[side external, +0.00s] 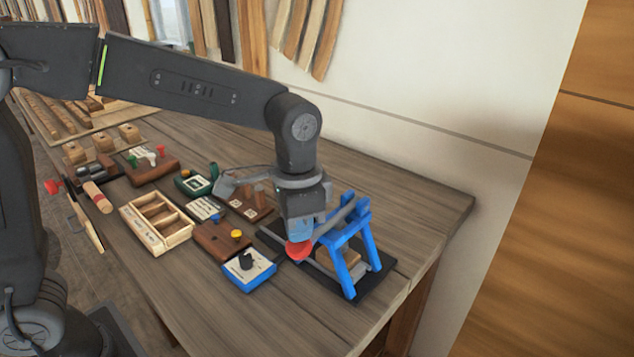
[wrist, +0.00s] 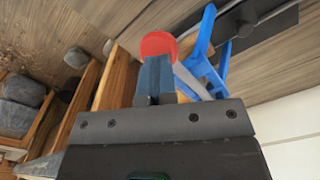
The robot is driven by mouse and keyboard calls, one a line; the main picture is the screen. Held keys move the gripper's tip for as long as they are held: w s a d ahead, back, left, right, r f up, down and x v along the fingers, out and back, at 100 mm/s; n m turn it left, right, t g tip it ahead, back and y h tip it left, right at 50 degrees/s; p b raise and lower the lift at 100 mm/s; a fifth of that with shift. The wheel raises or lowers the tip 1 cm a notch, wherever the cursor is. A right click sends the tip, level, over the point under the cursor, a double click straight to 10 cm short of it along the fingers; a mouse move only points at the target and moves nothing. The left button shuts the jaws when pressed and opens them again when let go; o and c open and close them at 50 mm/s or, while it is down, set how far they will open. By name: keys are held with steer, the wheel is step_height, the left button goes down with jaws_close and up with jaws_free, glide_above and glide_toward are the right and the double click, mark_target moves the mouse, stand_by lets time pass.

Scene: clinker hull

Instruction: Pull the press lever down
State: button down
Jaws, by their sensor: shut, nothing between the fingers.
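The press has a blue frame (side external: 347,255) on a dark base plate near the right end of the table. Its grey lever (side external: 323,272) carries a red ball knob (side external: 299,250) and slopes down toward the knob end. My gripper (side external: 299,238) is shut and points down right at the knob, with nothing between its fingers. In the wrist view the fingertips (wrist: 157,62) overlap the edge of the red knob (wrist: 158,45), and the blue frame (wrist: 207,55) stands just to the right. I cannot tell whether the fingertips touch the knob.
A wooden compartment tray (side external: 157,222) lies further left. The table's right end (side external: 440,205) is clear.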

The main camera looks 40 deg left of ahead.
steer(key=shift+w, duration=0.1)
steer(key=shift+w+r, duration=0.3)
steer(key=shift+r, duration=0.45)
steer(key=shift+w+r, duration=0.3)
steer(key=shift+r, duration=0.5)
steer(key=shift+w+r, duration=0.3)
steer(key=shift+r, duration=0.45)
step_height(320, 180, up, 10)
steer(key=w, duration=0.2)
steer(key=s+a+f+n+t, duration=0.2)
steer(key=s+a+f, duration=0.3)
steer(key=s, duration=0.4)
steer(key=s+a+f+n+t, duration=0.3)
steer(key=s+a+f+n, duration=0.1)
steer(key=s+a, duration=0.3)
steer(key=shift+s+f+t, duration=0.3)
steer(key=shift+s+f, duration=0.45)
steer(key=shift+s, duration=0.45)
steer(key=c, duration=1.8)
jaws_free()
